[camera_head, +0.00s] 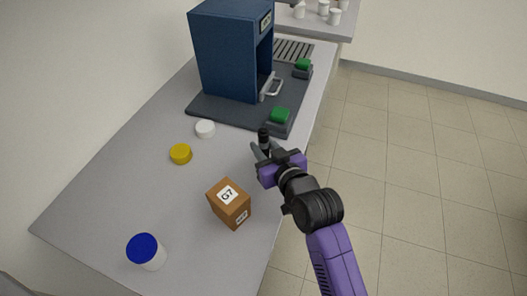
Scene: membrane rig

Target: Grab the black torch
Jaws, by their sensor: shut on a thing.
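The black torch (264,136) stands roughly upright between the fingers of my gripper (262,150). Its dark top shows above the fingers, and its lower part is hidden by them. My gripper is shut on it, near the right edge of the grey table (160,215). I cannot tell whether the torch touches the table.
A blue rig (228,55) stands on a dark base with two green buttons (280,115) behind my gripper. A brown G7 box (229,204), a yellow lid (180,154), a white lid (205,128) and a blue-capped jar (147,251) are on the table. Floor lies right.

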